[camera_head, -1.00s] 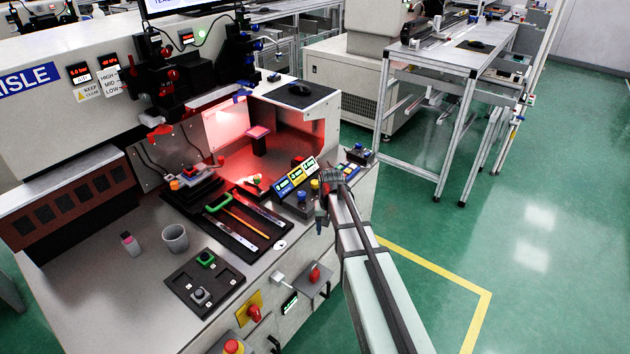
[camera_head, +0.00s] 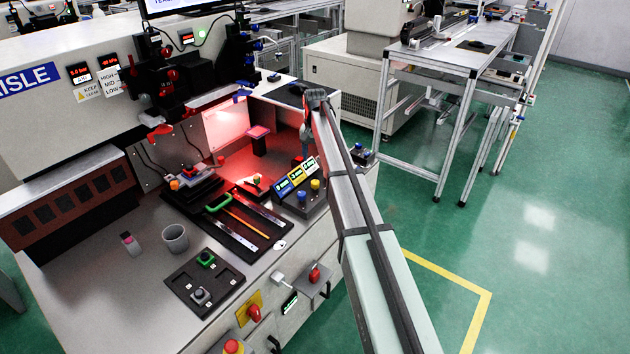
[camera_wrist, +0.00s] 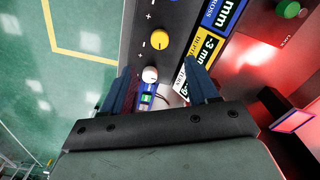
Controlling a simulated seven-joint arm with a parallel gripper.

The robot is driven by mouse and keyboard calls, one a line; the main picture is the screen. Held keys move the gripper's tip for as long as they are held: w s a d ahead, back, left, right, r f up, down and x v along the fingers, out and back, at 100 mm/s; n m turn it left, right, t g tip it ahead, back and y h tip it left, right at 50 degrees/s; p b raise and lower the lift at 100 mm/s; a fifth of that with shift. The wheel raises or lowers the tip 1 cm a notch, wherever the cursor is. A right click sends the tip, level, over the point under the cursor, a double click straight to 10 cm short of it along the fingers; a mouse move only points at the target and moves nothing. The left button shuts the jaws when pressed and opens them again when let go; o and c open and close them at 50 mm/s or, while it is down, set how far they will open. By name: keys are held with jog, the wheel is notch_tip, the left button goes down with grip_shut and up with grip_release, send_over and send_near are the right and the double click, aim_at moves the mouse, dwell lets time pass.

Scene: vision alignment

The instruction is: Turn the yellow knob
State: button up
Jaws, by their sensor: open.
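The yellow knob (camera_head: 315,184) stands on the dark control box (camera_head: 300,205) at the right front of the workstation. In the wrist view the yellow knob (camera_wrist: 159,40) lies just beyond my fingertips, apart from them. A white knob (camera_wrist: 150,75) shows between my two blue-grey fingers. My gripper (camera_wrist: 159,66) is open, with nothing held between its fingers. In the head view my arm's end is above and behind the box, and the fingers are hard to make out. The white knob is hidden there.
A blue knob (camera_head: 301,196) sits beside the yellow one. A black tool tray (camera_head: 236,222) lies to the left. Open green floor is on the right.

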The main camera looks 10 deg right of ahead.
aim_at(315, 182)
notch_tip(315, 182, down, 11)
jog(key=shift+f, duration=0.1)
dwell(0.3)
jog(key=shift+c, duration=0.2)
jog(key=c, duration=1)
jog(key=shift+n, duration=0.3)
jog(key=n, duration=0.3)
jog(key=shift+n, duration=1.9)
jog(key=shift+w, duration=0.1)
